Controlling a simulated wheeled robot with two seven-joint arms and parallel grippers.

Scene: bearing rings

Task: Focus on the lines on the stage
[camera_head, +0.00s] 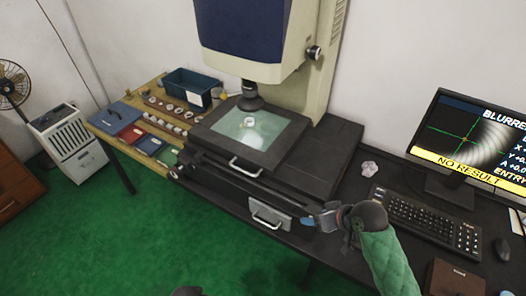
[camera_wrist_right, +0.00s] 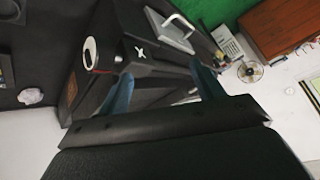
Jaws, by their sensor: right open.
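A measuring machine (camera_head: 285,60) stands over a glass stage (camera_head: 275,138), its dark lens (camera_head: 250,98) pointing down at a small pale ring (camera_head: 248,122) on the glass. Lines on the stage are too small to make out. The monitor (camera_head: 465,140) shows a grey pattern with the words BLURRED and NO RESULT. My right gripper (camera_head: 314,220) is beside the front right of the machine's base. In the right wrist view its blue fingers (camera_wrist_right: 163,84) are apart and empty, below a white-ended round knob (camera_wrist_right: 90,52) and a white cross-shaped mark (camera_wrist_right: 140,53).
A keyboard (camera_head: 430,218), mouse (camera_head: 502,248) and crumpled pale lump (camera_head: 369,168) lie on the dark desk at right. A wooden bench (camera_head: 105,122) at left holds a blue bin (camera_head: 188,88) and several trays. A handled front panel (camera_head: 268,218) is left of the right gripper.

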